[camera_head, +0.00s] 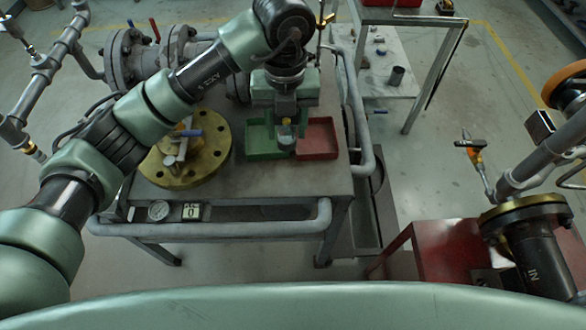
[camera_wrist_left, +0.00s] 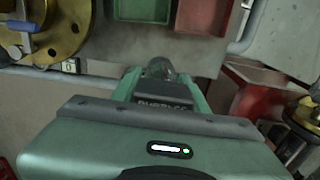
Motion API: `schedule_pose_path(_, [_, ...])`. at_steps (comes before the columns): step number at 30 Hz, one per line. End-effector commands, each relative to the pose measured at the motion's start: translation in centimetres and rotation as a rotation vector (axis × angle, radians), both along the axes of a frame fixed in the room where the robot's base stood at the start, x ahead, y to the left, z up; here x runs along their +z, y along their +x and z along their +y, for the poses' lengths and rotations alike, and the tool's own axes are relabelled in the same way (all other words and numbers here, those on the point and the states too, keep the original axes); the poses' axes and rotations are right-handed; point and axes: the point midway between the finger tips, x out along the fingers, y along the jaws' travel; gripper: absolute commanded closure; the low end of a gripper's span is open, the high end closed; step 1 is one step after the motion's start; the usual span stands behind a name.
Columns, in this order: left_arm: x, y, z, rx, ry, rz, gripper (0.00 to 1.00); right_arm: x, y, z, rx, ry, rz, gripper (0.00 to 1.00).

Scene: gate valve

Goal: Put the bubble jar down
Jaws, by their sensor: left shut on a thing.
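My left gripper (camera_head: 285,124) reaches in over the workbench and points down. It is shut on the bubble jar (camera_head: 287,141), a small clear jar. In the head view the jar overlaps the inner edges of a green tray (camera_head: 258,148) and a red tray (camera_head: 318,148). The jar also shows between the fingers in the left wrist view (camera_wrist_left: 160,68), with the green tray (camera_wrist_left: 142,10) and red tray (camera_wrist_left: 203,16) beyond it. The jar appears held above the bench; its exact height and any contact below cannot be told. My right gripper is not seen.
A yellow flange (camera_head: 210,165) with a blue-handled valve lies left of the trays on the grey bench (camera_head: 250,182). Pipes and a gate valve (camera_head: 130,58) stand behind. Bare bench lies in front of the trays. A dark cup (camera_head: 397,76) stands on a shelf at right.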

Motion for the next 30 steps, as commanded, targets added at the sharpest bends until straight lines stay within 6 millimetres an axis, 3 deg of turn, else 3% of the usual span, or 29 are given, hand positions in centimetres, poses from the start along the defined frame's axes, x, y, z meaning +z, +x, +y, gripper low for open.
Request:
schedule_pose_path(6, [-5.8, -0.1, 0.0, 0.002, 0.001, 0.006, 1.0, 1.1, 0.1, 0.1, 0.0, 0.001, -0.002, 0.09])
schedule_pose_path(10, [-8.5, -0.1, 0.0, 0.001, 0.0, 0.003, 1.0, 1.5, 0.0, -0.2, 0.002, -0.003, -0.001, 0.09])
schedule_pose_path(20, [-11.6, -0.1, 0.0, 0.0, 0.0, 0.001, 1.0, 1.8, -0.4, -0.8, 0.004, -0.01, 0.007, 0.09])
schedule_pose_path(25, [-14.1, -0.1, -0.1, 0.001, 0.0, 0.002, 1.0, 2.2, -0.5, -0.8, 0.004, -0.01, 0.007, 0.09])
schedule_pose_path(30, [-14.7, 0.0, -0.1, -0.001, -0.001, -0.002, 1.0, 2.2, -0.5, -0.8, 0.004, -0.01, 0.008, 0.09])
